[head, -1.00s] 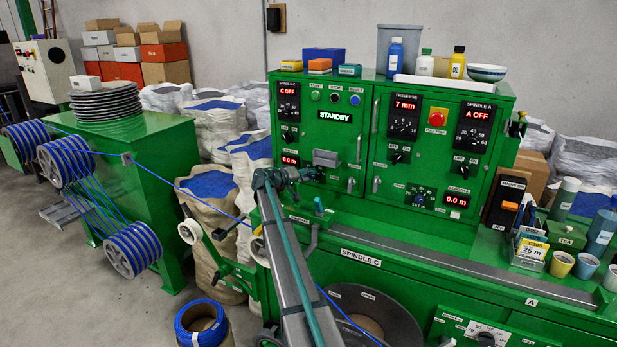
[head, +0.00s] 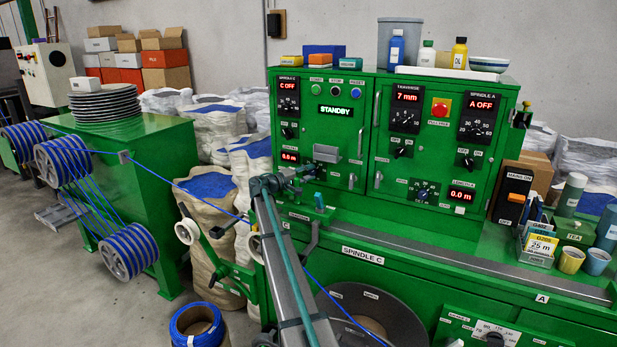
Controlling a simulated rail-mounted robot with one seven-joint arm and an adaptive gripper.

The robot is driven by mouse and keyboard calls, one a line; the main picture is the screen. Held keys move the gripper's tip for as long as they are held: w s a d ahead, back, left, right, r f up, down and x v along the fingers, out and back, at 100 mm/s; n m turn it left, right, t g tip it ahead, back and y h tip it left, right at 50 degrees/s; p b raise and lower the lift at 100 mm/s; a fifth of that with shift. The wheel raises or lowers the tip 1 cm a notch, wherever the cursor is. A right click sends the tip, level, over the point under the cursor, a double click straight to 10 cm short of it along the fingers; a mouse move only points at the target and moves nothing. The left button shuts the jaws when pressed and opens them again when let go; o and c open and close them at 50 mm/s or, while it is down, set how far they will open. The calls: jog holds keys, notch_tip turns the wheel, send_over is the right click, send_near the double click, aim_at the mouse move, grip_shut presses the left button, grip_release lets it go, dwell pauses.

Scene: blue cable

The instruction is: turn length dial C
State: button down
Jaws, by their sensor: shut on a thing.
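The C speed dial (head: 288,112) and its switch (head: 289,132) sit above the gripper. The blue cable (head: 205,192) runs in from the left, behind my arm.

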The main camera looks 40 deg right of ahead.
dwell(0.4)
jog(key=c, duration=0.8)
grip_release()
jog(key=a, duration=1.2)
jog(key=shift+f, duration=0.1)
jog(key=shift+o, duration=0.2)
